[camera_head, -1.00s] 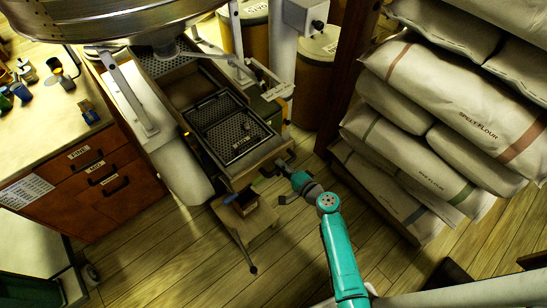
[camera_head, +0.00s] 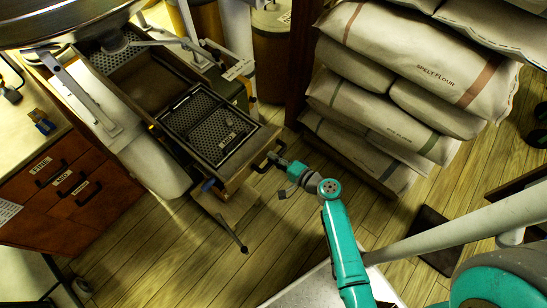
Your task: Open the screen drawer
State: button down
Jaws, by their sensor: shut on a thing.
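The screen drawer (camera_head: 176,152) is a wooden-sided tray that stands well out of the mill machine's frame, with its inside in sight. A dark perforated screen (camera_head: 208,127) lies in its front part, with a small pale tag on it. A dark handle (camera_head: 259,167) sits on the drawer's front. My gripper (camera_head: 270,161) is at this handle and shut on it; the fingers are small and partly hidden. My teal arm reaches up to it from the lower right.
A small wooden stool (camera_head: 222,212) stands under the drawer's front end, largely covered by it. Stacked flour sacks (camera_head: 400,85) rise at the right. A wooden drawer cabinet (camera_head: 70,185) stands at the left. The plank floor (camera_head: 190,265) in front is clear.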

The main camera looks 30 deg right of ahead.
jog(key=c, duration=1.1)
grip_release()
jog(key=shift+s, duration=0.1)
jog(key=v, duration=1.1)
jog(key=shift+s+d, duration=0.2)
jog(key=shift+s, duration=0.15)
jog(key=s+a+f+n+g+h, duration=0.1)
jog(key=s+a+n+g+h, duration=0.2)
jog(key=s, duration=0.5)
jog(key=s+a+f+n+g+h, duration=0.1)
jog(key=s+a+h, duration=0.1)
jog(key=s+a, duration=0.4)
jog(key=s+r+n+t, duration=0.2)
jog(key=s+r+n, duration=0.3)
jog(key=r, duration=0.5)
jog(key=s+r+n+t, duration=0.2)
jog(key=s+r+n, duration=0.3)
jog(key=r, duration=0.6)
jog(key=shift+a, duration=0.5)
